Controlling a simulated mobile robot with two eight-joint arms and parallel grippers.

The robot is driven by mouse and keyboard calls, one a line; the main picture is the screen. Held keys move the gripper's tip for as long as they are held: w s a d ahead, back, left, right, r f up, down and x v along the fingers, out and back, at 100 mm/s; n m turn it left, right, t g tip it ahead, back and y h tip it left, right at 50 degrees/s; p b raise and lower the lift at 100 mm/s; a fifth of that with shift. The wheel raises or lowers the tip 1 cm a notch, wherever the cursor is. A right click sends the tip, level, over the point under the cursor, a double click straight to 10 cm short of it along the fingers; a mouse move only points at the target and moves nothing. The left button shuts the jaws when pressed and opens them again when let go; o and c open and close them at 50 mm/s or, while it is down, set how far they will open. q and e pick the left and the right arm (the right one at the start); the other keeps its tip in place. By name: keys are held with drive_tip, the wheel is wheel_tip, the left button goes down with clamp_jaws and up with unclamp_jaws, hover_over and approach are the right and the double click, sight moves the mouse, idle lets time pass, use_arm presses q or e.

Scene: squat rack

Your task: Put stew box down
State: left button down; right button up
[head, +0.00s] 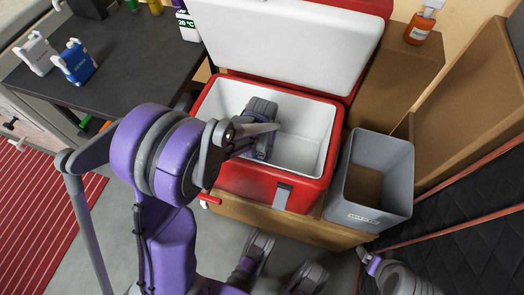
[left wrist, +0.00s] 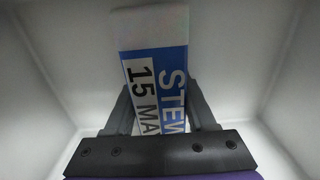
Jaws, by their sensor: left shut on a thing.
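The stew box shows in the left wrist view (left wrist: 155,60) as a white carton with a blue band, part of the word "STEW" and "15 MA" on it. My left gripper (left wrist: 162,105) is shut on it, with a dark finger on each side. In the head view, my left gripper (head: 262,135) is inside the open red cooler (head: 245,187) with white inner walls. The box is hidden there behind my gripper and arm. Whether the box touches the cooler floor, I cannot tell. My right gripper's fingers are not visible.
The cooler's white lid (head: 285,40) stands open at the back. A grey bin (head: 372,215) stands close on the right. An orange bottle (head: 420,27) stands on cardboard.

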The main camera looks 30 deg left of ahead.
use_arm(q)
drive_tip(key=shift+f, duration=0.1)
drive_tip(key=shift+f, duration=0.15)
drive_tip(key=shift+c, duration=1.1)
unclamp_jaws()
drive_tip(key=shift+r, duration=0.55)
wheel_tip(320, 180, up, 12)
drive_tip(key=p, duration=0.3)
drive_tip(key=shift+f+p, duration=0.25)
drive_tip(key=shift+p, duration=0.05)
